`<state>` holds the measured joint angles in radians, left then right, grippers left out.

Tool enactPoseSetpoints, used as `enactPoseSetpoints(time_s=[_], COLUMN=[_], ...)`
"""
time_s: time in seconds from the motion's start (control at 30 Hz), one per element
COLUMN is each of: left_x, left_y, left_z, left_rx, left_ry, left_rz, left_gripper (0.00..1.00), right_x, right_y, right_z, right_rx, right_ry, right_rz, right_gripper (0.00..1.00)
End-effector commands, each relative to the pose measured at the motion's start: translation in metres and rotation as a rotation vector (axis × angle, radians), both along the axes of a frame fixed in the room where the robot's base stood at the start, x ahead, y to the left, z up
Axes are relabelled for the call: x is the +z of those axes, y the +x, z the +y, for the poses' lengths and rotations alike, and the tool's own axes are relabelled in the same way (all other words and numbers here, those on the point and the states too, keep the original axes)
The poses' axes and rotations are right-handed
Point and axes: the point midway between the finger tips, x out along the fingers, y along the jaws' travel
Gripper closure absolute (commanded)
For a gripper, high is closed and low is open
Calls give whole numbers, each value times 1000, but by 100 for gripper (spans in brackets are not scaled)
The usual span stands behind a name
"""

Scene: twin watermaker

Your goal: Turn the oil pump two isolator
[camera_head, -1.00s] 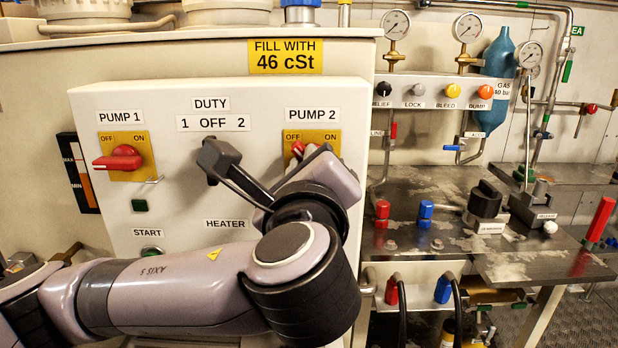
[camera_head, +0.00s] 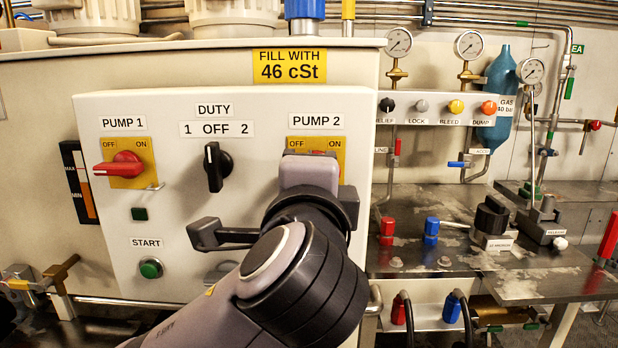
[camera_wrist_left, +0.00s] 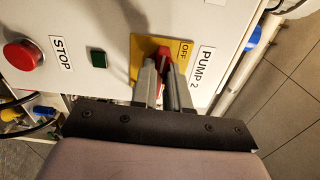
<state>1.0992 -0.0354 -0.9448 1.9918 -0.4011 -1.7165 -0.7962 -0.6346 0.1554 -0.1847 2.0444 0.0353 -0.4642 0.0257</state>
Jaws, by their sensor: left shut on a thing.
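The pump 2 isolator is a red handle (camera_wrist_left: 165,54) on a yellow plate (camera_head: 342,152) under the PUMP 2 label. In the head view my wrist hides nearly all of the handle. In the left wrist view my left gripper (camera_wrist_left: 163,68) is shut on the red handle, with a grey finger on either side. The OFF label shows beside the fingers. The handle's exact angle is hard to tell. My right gripper is not in view.
The pump 1 isolator (camera_head: 120,169) has its red handle pointing left. The black duty switch (camera_head: 214,167) stands upright. A green start button (camera_head: 151,268) and red stop button (camera_wrist_left: 22,55) are on the panel. Gauges and a valve block stand at right.

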Motion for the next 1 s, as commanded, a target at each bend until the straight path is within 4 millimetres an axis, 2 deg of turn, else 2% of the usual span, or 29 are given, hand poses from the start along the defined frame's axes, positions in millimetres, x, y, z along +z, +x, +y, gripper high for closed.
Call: enactPoseSetpoints(time_s=[0.67,0.7,0.77,1.0], left_x=[1,1,1,0], left_y=[0,0,0,0], left_z=[0,0,0,0], left_rx=[0,0,0,0], left_ry=[-67,-67,-66,-64], left_rz=[-3,-3,-2,-1], left_gripper=[100,78,60,60], right_x=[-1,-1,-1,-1], right_y=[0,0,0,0], right_z=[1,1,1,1], right_rx=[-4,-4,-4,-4], right_ry=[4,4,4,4], right_rz=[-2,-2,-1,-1], right_gripper=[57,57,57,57])
